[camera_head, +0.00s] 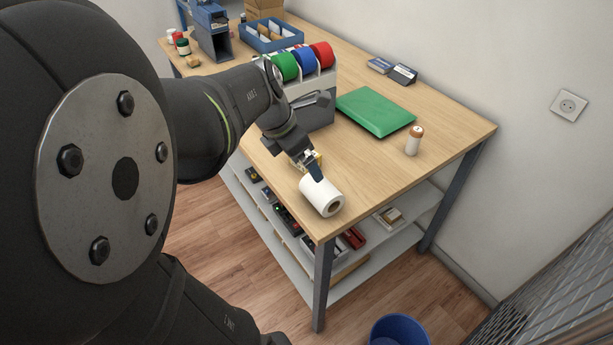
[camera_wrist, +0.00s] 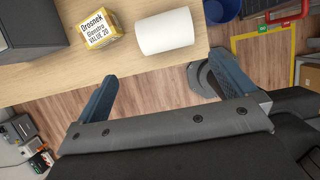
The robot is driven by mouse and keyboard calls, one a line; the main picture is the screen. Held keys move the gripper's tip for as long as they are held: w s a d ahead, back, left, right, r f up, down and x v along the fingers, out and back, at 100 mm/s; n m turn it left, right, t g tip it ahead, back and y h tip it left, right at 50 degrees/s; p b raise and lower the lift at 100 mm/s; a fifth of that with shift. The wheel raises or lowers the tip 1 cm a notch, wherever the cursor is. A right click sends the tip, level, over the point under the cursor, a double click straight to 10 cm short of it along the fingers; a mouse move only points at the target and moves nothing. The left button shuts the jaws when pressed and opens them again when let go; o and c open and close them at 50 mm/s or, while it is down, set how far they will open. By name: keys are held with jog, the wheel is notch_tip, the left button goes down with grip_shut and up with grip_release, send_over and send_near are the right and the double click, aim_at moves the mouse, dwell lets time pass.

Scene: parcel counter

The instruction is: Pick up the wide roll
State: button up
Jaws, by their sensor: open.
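The wide roll (camera_head: 316,195) is a white roll lying on its side near the front corner of the wooden table, its open core end facing the lower right. In the wrist view the roll (camera_wrist: 165,33) lies beyond my fingertips, between them across the picture. My gripper (camera_head: 314,173) is open and empty, beside and partly over the roll's far side in the head view. The wrist view shows its two blue-grey fingers (camera_wrist: 153,88) spread wide, with floor and the table edge between them.
A small yellow box (camera_wrist: 100,28) stands close to the roll. A blue bin (camera_head: 400,328) is on the floor. The table's right part is mostly clear.

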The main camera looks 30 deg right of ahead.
aim_at(324, 191)
jog(key=x, duration=1.1)
jog(key=s+x, duration=0.1)
jog(key=x, duration=0.5)
jog(key=shift+d+r, duration=0.1)
jog(key=shift+d, duration=0.05)
jog(key=c, duration=0.9)
jog(key=shift+o, duration=0.2)
jog(key=shift+r, duration=0.15)
